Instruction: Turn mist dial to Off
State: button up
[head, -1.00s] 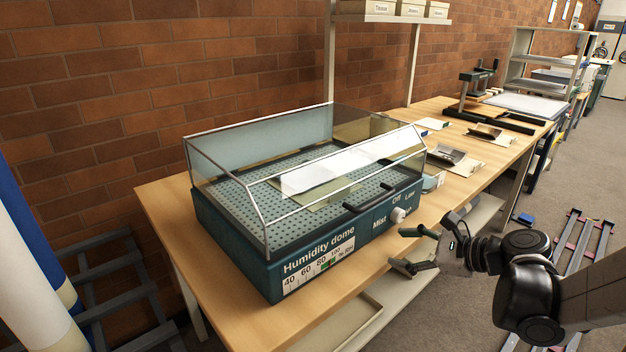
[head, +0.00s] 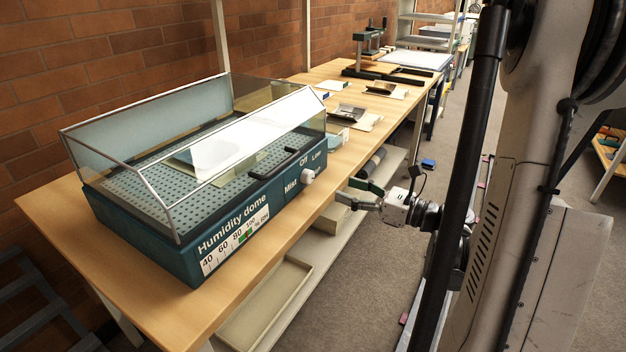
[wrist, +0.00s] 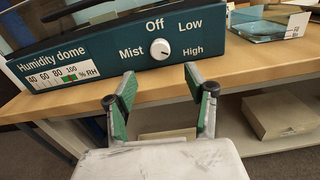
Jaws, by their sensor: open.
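The humidity dome (head: 245,225) is a dark teal box with a clear cover on the wooden bench. Its white round mist dial (head: 307,177) is on the front face, with the labels Mist, Off, Low and High around it. In the wrist view the dial (wrist: 160,48) is ahead of my gripper (wrist: 160,88), with Off above it, Low upper right and High to the right. I cannot tell surely where its small mark points. My gripper also shows in the head view (head: 354,194), in front of the bench edge, apart from the dial. Its green-padded fingers are open and empty.
The bench (head: 250,270) has its front edge just below the dial. A lower shelf holds a shallow tray (head: 265,300) and a box (wrist: 285,115). A clear-sided item (wrist: 268,25) stands right of the dome. Open floor lies in front.

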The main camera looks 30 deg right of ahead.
aim_at(311, 178)
jog(key=b+x, duration=0.1)
jog(key=x, duration=0.9)
jog(key=shift+w+a+b, duration=0.1)
jog(key=shift+w+b, duration=0.15)
jog(key=shift+b, duration=0.05)
jog(key=c, duration=1.1)
jog(key=shift+c, duration=0.2)
jog(key=shift+n, duration=0.3)
jog(key=n+b, duration=0.1)
jog(key=n, duration=0.4)
jog(key=n+b, duration=0.1)
jog(key=n, duration=0.4)
jog(key=shift+a, duration=0.1)
jog(key=shift+n, duration=0.3)
